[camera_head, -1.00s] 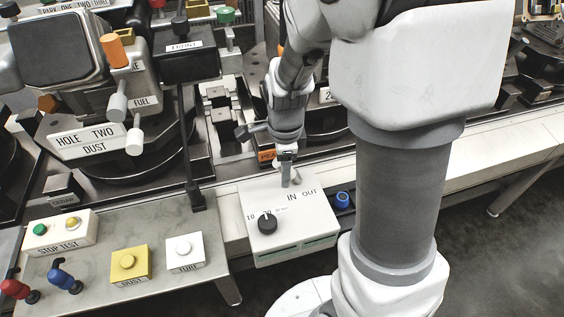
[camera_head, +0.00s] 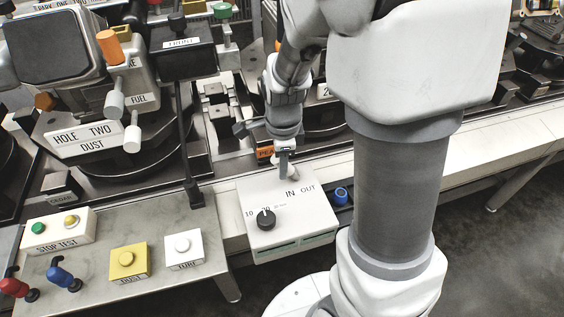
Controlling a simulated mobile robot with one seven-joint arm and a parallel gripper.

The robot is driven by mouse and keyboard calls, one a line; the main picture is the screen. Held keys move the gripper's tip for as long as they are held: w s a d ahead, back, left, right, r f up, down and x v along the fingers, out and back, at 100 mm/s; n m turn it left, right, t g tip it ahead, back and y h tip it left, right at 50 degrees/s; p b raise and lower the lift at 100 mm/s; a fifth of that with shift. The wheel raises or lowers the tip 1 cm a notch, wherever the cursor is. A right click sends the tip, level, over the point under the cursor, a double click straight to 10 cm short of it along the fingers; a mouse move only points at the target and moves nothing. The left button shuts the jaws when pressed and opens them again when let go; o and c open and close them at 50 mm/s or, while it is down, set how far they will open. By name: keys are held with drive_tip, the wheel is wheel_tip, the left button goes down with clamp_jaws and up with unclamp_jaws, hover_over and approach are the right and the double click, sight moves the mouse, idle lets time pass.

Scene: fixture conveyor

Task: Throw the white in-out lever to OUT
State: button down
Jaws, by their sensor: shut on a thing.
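The white in-out lever (camera_head: 294,174) is small and stands at the back of a white control box (camera_head: 300,228), behind the printed words IN and OUT. My gripper (camera_head: 285,174) points down at it, on the IN side, left of the OUT label. Its jaws are shut on the lever. The fingers cover part of the lever, so its exact tilt is hard to tell.
A black knob (camera_head: 265,219) sits on the box front. A blue button (camera_head: 341,195) is right of the box. The left bench holds a yellow button box (camera_head: 129,262), a white button box (camera_head: 183,249) and a blue lever (camera_head: 63,277). Machinery stands behind.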

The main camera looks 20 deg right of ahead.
sight(299, 176)
drive_tip(key=shift+d, duration=0.15)
idle(0.8)
drive_tip(key=shift+d+r+y+b, duration=0.15)
drive_tip(key=shift+d+y+b, duration=0.3)
drive_tip(key=shift+y+b, duration=0.3)
drive_tip(key=shift+d+r+y+b, duration=0.1)
drive_tip(key=shift+d+y+b, duration=0.4)
drive_tip(key=shift+y, duration=0.35)
drive_tip(key=d+y, duration=0.1)
drive_tip(key=d+y+b, duration=0.1)
drive_tip(key=y, duration=0.1)
drive_tip(key=shift+d+r, duration=0.1)
drive_tip(key=shift+r, duration=0.05)
drive_tip(key=d+y, duration=0.1)
drive_tip(key=y, duration=0.1)
drive_tip(key=d+y, duration=0.1)
drive_tip(key=shift+m+y, duration=0.3)
drive_tip(key=shift+y, duration=0.1)
drive_tip(key=shift+d+f+y, duration=0.4)
drive_tip(key=shift+d+y, duration=0.05)
drive_tip(key=shift+y, duration=0.55)
drive_tip(key=c, duration=0.6)
unclamp_jaws()
